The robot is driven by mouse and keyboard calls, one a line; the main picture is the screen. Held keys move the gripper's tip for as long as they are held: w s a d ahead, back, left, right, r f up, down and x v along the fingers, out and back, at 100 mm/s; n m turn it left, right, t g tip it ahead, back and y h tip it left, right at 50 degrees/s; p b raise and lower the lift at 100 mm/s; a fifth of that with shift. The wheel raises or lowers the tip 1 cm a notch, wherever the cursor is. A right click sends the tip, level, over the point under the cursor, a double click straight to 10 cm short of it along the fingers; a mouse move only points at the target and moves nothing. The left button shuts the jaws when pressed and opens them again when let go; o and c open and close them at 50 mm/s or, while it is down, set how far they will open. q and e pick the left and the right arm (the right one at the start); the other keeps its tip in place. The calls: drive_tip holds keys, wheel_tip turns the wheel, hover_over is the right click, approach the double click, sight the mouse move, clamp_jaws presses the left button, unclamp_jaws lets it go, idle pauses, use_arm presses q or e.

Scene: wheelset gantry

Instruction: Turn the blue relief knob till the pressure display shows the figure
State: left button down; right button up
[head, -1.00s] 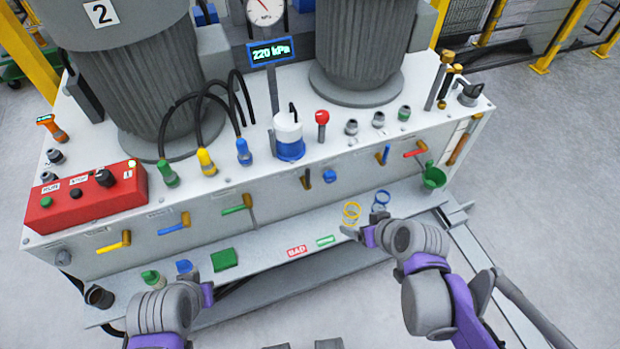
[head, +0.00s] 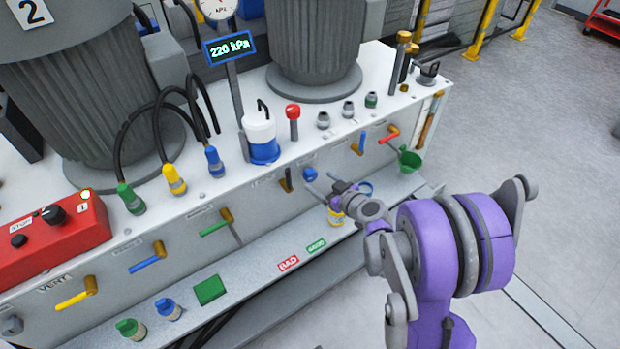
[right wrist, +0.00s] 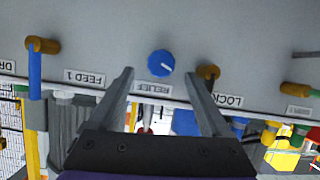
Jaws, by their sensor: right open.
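The blue relief knob (head: 310,174) is on the front panel of the white bench; its white pointer mark shows in the right wrist view (right wrist: 160,64), where the panel appears upside down. The pressure display (head: 230,47) reads 220 kPa. My right gripper (head: 322,188) is just in front of the panel by the knob. In the right wrist view its two fingers are open (right wrist: 160,78), with the knob between and slightly beyond their tips, apparently untouched. My left gripper is out of view.
A dark handle marked LOCK (right wrist: 208,72) sits close beside the knob, and a blue FEED 1 lever (right wrist: 36,72) is on its other side.

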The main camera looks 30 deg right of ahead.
sight(313, 177)
drive_tip(key=x, duration=0.5)
drive_tip(key=shift+w+a+f+b, duration=0.1)
drive_tip(key=shift+w+f+b, duration=0.05)
drive_tip(key=shift+w+b, duration=0.2)
clamp_jaws()
